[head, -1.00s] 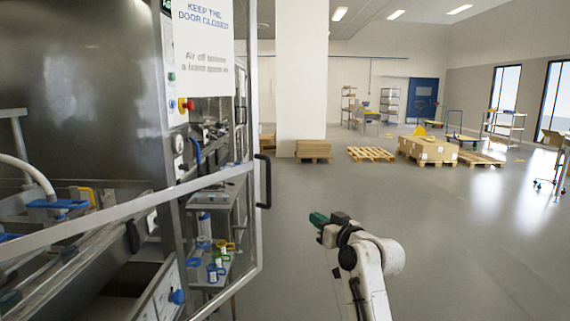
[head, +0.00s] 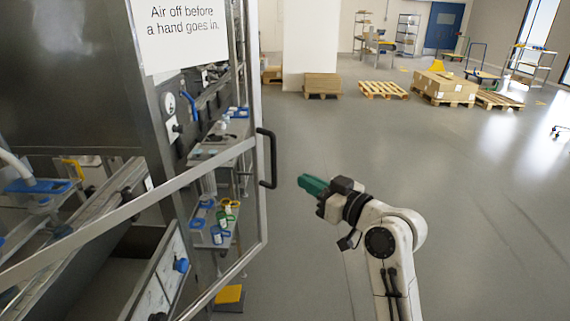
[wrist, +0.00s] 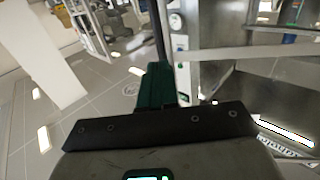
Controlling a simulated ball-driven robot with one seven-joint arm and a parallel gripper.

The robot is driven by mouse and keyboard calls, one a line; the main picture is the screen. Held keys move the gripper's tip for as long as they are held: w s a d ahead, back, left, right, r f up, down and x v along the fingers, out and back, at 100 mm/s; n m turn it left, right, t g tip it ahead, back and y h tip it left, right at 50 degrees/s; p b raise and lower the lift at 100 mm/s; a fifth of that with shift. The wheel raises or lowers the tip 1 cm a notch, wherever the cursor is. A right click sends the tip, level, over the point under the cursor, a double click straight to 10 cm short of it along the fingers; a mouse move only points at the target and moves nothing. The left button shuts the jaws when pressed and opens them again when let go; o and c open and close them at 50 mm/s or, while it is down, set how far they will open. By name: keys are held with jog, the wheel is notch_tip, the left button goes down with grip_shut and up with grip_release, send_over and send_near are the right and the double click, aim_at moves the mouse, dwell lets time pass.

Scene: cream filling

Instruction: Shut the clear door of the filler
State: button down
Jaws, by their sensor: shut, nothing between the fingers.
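The clear door (head: 258,190) of the filler stands open in the head view, its metal frame swung out from the machine toward me. Its black handle (head: 268,158) is on the outer edge. My gripper (head: 307,184), with green fingers, is shut and empty, a little to the right of the handle and apart from it. In the wrist view the green fingers (wrist: 156,86) are together. The filler's steel body (head: 70,75) fills the left of the head view.
Behind the door are a shelf with small coloured containers (head: 218,220) and a yellow block (head: 229,294). Pallets (head: 383,90) and boxes (head: 440,84) stand far back. Grey floor to the right is clear.

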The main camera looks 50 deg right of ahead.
aim_at(275, 165)
jog(key=w, duration=0.2)
jog(key=w+p, duration=0.1)
jog(key=w, duration=0.1)
jog(key=w+p, duration=0.1)
jog(key=w, duration=0.2)
jog(key=shift+d, duration=0.35)
jog(key=shift+w, duration=0.45)
